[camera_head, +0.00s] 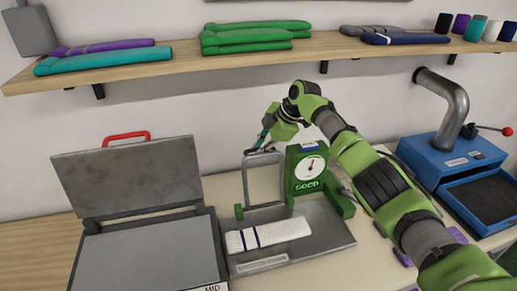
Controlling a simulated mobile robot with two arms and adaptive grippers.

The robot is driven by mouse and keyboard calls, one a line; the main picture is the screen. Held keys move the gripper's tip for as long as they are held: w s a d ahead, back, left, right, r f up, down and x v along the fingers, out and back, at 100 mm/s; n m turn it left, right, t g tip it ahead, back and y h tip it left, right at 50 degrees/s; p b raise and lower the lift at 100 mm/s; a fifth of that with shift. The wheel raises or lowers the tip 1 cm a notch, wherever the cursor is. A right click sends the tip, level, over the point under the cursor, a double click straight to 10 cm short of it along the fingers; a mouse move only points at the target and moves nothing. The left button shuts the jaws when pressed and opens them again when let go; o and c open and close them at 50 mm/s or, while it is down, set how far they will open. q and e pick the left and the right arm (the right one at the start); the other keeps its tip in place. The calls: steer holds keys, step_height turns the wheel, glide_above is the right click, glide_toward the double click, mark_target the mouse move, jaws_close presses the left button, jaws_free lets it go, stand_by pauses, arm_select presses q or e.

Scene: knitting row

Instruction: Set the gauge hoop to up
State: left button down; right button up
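The gauge hoop (247,183) is a grey metal frame standing about upright beside the green gauge (294,180), whose round white dial sits above the word GOOD. Its lower ends meet green mounts on a grey base plate (320,226). A white knitted piece with dark blue stripes (268,233) lies flat on the plate in front of the hoop. My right gripper (258,146) is at the hoop's top bar, pointing down and left. I cannot tell whether it touches the bar or how far its fingers are apart. My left gripper is not in view.
An open grey press (135,180) with a red handle stands at left. A blue machine (447,160) with a bent pipe and tray is at right. A wooden shelf (180,65) with folded knits and yarn spools runs above. My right arm covers the counter right of the gauge.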

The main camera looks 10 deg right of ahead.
steer(key=v, duration=1.2)
